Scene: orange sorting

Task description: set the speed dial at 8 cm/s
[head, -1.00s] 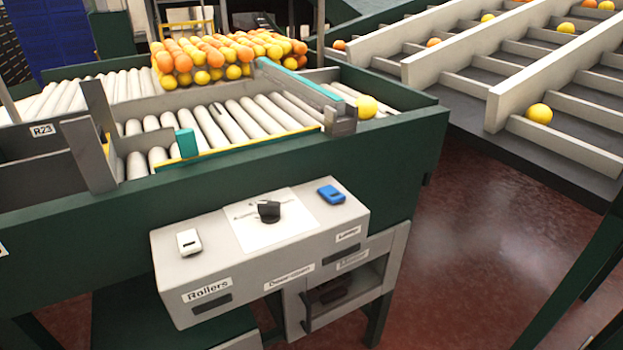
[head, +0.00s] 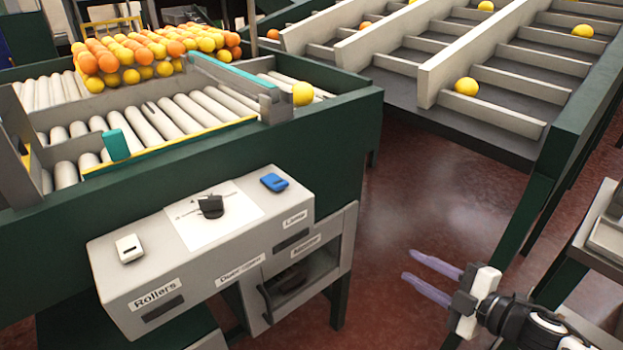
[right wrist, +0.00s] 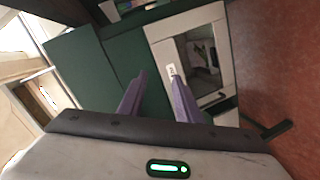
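The speed dial (head: 210,206) is a black knob on a white plate (head: 190,232) on top of the grey control box (head: 140,290). A white switch (head: 129,248) is to its left and a blue switch (head: 274,182) to its right. My right gripper (head: 428,274) is at the lower right of the head view, well to the right of the box, with nothing in its fingers. Its two purple fingers are apart, and they also show apart in the right wrist view (right wrist: 158,95). The dial's setting is too small to read. My left gripper is not in view.
An open grey cabinet (head: 330,262) hangs below the box. A green-framed roller conveyor (head: 330,120) stands behind, with oranges and lemons piled on it. Sloped sorting lanes (head: 440,80) are at the upper right. Red floor is clear between the box and my right gripper.

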